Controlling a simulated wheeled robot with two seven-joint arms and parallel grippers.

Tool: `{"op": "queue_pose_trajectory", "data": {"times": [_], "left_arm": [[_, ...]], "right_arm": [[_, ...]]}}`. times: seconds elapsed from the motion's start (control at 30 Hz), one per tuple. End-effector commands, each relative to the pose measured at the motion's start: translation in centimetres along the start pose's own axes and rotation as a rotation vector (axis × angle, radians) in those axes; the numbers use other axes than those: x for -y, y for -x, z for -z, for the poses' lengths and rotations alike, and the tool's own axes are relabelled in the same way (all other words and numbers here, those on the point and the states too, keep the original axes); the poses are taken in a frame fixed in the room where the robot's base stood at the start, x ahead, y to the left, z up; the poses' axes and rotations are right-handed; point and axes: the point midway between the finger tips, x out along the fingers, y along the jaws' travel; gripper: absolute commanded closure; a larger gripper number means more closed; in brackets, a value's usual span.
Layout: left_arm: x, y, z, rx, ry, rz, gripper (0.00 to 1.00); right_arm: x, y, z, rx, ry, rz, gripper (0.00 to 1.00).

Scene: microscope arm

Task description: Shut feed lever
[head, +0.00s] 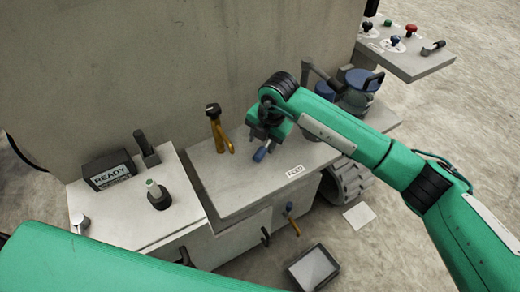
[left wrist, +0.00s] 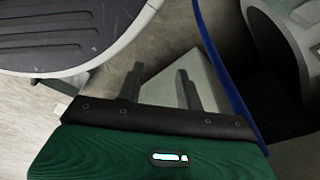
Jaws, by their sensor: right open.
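A grey bench block carries a FEED label (head: 295,171) on its front right corner. A short blue-ended lever (head: 261,154) stands on the top just behind and left of the label. I take it for the feed lever; its base is partly hidden. My right gripper (head: 264,137) is open and pointing down, right over and behind this lever; I cannot tell if they touch. My left gripper (left wrist: 158,85) is open in the left wrist view, with its two dark fingers apart and nothing between them. In the head view only its green arm shows at the bottom left.
A yellow lever (head: 219,134) with a black knob stands left of my right gripper. A READY display box (head: 108,170) is on the left block. A panel with coloured knobs (head: 408,50) is at top right. A dark tray (head: 313,268) lies on the floor.

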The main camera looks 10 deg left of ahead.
Motion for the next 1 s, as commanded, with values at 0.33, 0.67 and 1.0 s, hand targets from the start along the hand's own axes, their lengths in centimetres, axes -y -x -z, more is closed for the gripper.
{"op": "queue_pose_trajectory", "data": {"times": [0.33, 0.67, 1.0], "left_arm": [[-0.2, 1.2, 1.1, -0.002, 0.004, -0.003, 0.64], [-0.3, 1.5, 1.0, 0.002, 0.005, -0.004, 0.64], [-0.3, 1.4, 1.9, -0.011, 0.008, -0.004, 0.64]], "right_arm": [[-0.1, 6.4, 0.0, 0.001, -0.001, -0.001, 0.54], [0.0, 7.4, 0.0, 0.000, -0.001, 0.000, 0.54], [0.0, 7.4, 0.0, 0.000, -0.001, 0.000, 0.54]]}}
